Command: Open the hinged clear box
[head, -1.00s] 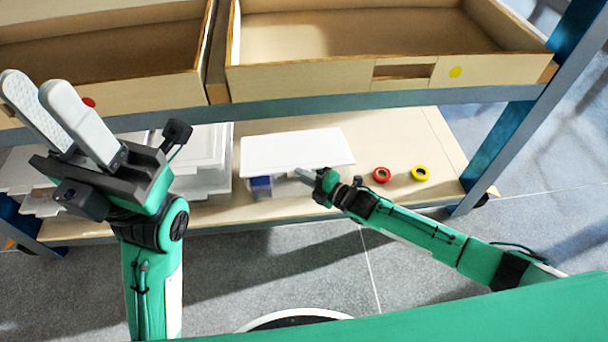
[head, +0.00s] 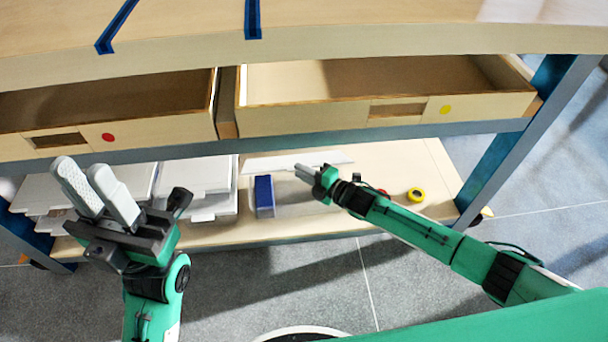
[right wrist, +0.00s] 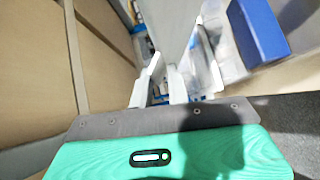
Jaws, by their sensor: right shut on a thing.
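The clear box (head: 290,208) sits on the lower shelf, with a blue block (head: 264,196) visible inside its left part. Its white lid (head: 268,165) shows as a thin, tilted strip, raised at the front. My right gripper (head: 303,170) is at the lid's front edge and shut on it. In the right wrist view the lid (right wrist: 172,25) runs up from between the fingers (right wrist: 163,82), and the blue block (right wrist: 258,30) shows to the right. My left gripper (head: 82,168) is open and empty, well left of the box, in front of the shelf.
White lidded boxes (head: 195,178) are stacked left of the clear box. Open wooden drawers (head: 380,112) hang above the shelf. The right end of the shelf is mostly bare.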

